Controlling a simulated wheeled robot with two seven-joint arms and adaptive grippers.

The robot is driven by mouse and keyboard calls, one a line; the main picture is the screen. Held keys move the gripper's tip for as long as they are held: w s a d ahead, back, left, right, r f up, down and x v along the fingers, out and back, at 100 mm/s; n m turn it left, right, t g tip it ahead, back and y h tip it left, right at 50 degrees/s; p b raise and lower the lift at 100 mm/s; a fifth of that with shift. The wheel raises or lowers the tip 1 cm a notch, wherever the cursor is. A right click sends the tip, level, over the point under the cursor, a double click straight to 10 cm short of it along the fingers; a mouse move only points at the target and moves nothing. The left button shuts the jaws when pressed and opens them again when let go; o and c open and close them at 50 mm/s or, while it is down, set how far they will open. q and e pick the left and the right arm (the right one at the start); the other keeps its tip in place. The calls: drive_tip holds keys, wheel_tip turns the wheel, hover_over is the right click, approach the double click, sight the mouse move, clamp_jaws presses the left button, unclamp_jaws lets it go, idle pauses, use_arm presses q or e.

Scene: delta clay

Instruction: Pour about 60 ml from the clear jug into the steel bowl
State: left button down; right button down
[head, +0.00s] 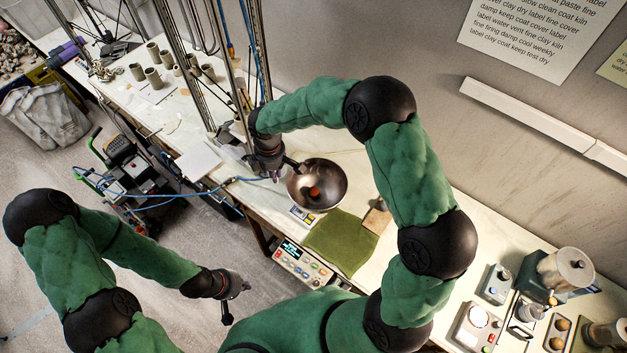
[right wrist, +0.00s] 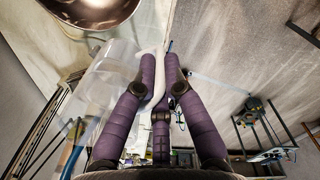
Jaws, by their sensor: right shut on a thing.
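The clear jug (right wrist: 100,88) shows in the right wrist view, left of my fingers. My right gripper (right wrist: 162,85) is shut on its pale handle. The liquid level inside and the jug's exact tilt cannot be told. In the head view my right gripper (head: 275,172) is at the left rim of the steel bowl (head: 332,178), and the jug cannot be made out. The bowl stands on the bench with a small orange-red patch inside; its rim also shows at the top left of the right wrist view (right wrist: 85,14). My left gripper (head: 238,288) hangs away from the bench, its fingers too small to judge.
A small scale display (head: 302,216) sits at the bowl's front edge. A green cloth (head: 345,240) lies to the right, and a control panel (head: 297,264) is at the bench front. Metal rods (head: 240,75) rise behind my right gripper. Several cups stand at the far left.

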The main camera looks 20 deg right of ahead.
drive_tip(key=shift+s+r, duration=0.1)
drive_tip(key=shift+s, duration=0.05)
drive_tip(key=shift+d+r+y+p, duration=0.15)
drive_tip(key=shift+d+y+p, duration=0.05)
drive_tip(key=shift+y+p, duration=0.15)
drive_tip(key=s+d+f+n+t+y+b, duration=0.1)
drive_tip(key=d+f+t+y+b, duration=0.2)
drive_tip(key=y+b, duration=0.6)
drive_tip(key=d+f+b, duration=0.1)
drive_tip(key=d+b, duration=0.1)
drive_tip(key=b, duration=0.3)
drive_tip(key=shift+s+d+b, duration=0.15)
drive_tip(key=shift+s+b, duration=0.1)
drive_tip(key=shift+b, duration=0.05)
drive_tip(key=shift+f+y+b, duration=0.25)
drive_tip(key=shift+y+b, duration=0.05)
drive_tip(key=shift+y, duration=0.15)
drive_tip(key=shift+s+d+f+t+y+b, duration=0.15)
drive_tip(key=shift+f+t+y+b, duration=0.2)
drive_tip(key=shift+y, duration=0.45)
idle(0.6)
drive_tip(key=shift+n+y, duration=0.3)
drive_tip(key=shift+y, duration=0.1)
idle(1.2)
